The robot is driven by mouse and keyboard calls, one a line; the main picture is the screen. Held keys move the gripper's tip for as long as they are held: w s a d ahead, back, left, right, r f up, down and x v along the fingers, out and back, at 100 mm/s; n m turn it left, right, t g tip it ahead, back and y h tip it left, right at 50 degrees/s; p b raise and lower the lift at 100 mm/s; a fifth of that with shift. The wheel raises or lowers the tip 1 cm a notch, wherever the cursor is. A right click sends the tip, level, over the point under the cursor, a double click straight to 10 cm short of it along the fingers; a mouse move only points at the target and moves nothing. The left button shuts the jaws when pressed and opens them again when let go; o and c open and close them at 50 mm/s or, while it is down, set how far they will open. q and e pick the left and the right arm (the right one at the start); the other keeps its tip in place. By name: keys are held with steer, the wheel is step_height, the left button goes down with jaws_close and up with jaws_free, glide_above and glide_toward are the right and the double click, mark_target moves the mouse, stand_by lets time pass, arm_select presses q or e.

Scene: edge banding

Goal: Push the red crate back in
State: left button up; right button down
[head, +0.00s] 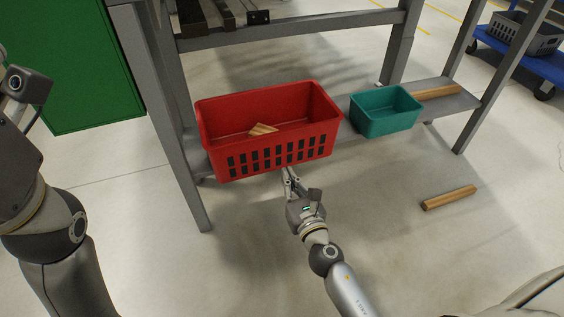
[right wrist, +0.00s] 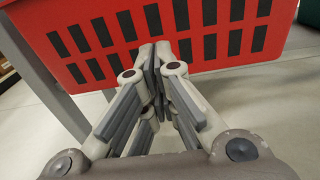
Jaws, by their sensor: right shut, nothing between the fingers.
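The red crate (head: 312,145) sits on the low grey shelf of a metal frame, with its slotted front sticking out past the shelf's front edge. A piece of wood (head: 262,129) lies inside it. My right gripper (head: 287,172) is shut and empty, at the lower front edge of the crate, right of its middle. In the right wrist view the closed fingertips (right wrist: 156,47) overlap the crate's slotted front (right wrist: 190,35); I cannot tell whether they touch it. My left arm shows at the left edge, but its fingers are out of view.
A teal bin (head: 385,112) stands on the shelf right of the crate, with a wooden strip (head: 436,92) beyond it. A wooden block (head: 449,197) lies on the floor. Grey frame legs (head: 165,130) flank the shelf. A grey crate (head: 527,36) rests on a blue cart.

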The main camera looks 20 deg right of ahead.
mark_target(279, 158)
steer(key=shift+w+a, duration=0.1)
steer(key=shift+w, duration=2.65)
steer(key=w, duration=0.6)
steer(key=shift+w+a+b, duration=0.15)
steer(key=shift+w+b, duration=0.15)
steer(key=shift+b, duration=0.05)
steer(key=shift+w, duration=0.45)
